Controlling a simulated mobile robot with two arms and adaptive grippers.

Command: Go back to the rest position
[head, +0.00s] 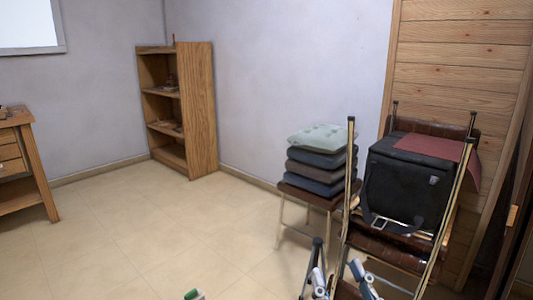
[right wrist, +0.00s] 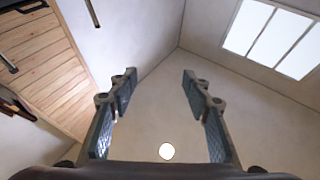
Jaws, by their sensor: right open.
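My right gripper (head: 338,270) shows at the bottom edge of the head view, right of centre, in front of the stacked chairs. In the right wrist view my right gripper (right wrist: 158,82) is open, its two dark fingers wide apart with nothing between them. My left gripper is not in view. No piano or keys show in either view.
Stacked chairs (head: 375,246) with a black bag (head: 405,185) stand close at right. Beside them a chair holds stacked cushions (head: 317,160). A wooden shelf (head: 196,110) stands in the back corner, a wooden desk (head: 35,165) at left. The middle floor (head: 150,235) is clear.

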